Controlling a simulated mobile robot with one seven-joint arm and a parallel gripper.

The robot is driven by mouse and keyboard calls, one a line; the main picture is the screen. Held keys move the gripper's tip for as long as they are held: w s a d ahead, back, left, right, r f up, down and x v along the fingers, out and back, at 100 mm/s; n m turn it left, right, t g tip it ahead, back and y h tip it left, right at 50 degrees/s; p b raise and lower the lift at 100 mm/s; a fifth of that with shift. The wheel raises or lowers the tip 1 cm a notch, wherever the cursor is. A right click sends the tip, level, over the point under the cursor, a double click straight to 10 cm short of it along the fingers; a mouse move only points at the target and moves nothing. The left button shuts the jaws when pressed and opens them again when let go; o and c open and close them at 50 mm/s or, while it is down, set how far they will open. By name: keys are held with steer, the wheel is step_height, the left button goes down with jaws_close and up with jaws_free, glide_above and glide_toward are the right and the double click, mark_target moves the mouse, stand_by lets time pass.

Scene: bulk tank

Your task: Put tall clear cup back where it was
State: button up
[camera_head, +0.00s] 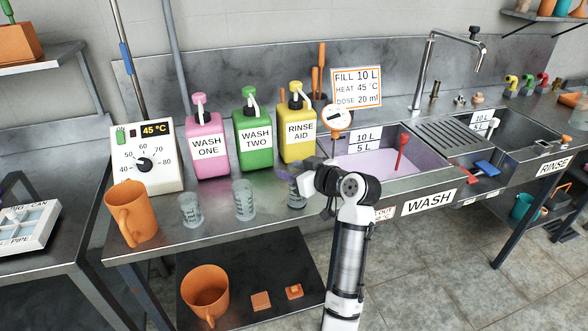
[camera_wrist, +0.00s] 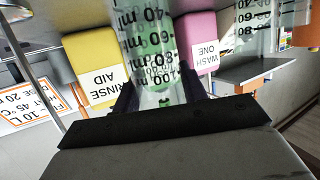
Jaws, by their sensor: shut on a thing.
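My gripper (camera_head: 290,177) is shut on a tall clear cup (camera_head: 297,199) with ml marks, in front of the yellow bottle. The fingers hide much of the cup in the head view. In the wrist view the cup (camera_wrist: 150,62) stands between my gripper's fingers (camera_wrist: 158,92), its marks running from 40 to 100 ml. The cup looks upright, at or just above the counter; I cannot tell if its base touches. Two other clear measuring cups stand to its left, one in the middle (camera_head: 244,200) and one farther left (camera_head: 190,210).
Pink (camera_head: 206,142), green (camera_head: 253,138) and yellow (camera_head: 297,133) bottles stand behind the cups. An orange jug (camera_head: 131,214) and a temperature control box (camera_head: 148,157) are at the left. The wash sink (camera_head: 372,163) lies just right of my gripper. The counter's front edge is close.

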steer(key=shift+f, duration=0.15)
steer(key=shift+f, duration=0.15)
steer(key=o, duration=1)
steer(key=shift+o, duration=0.2)
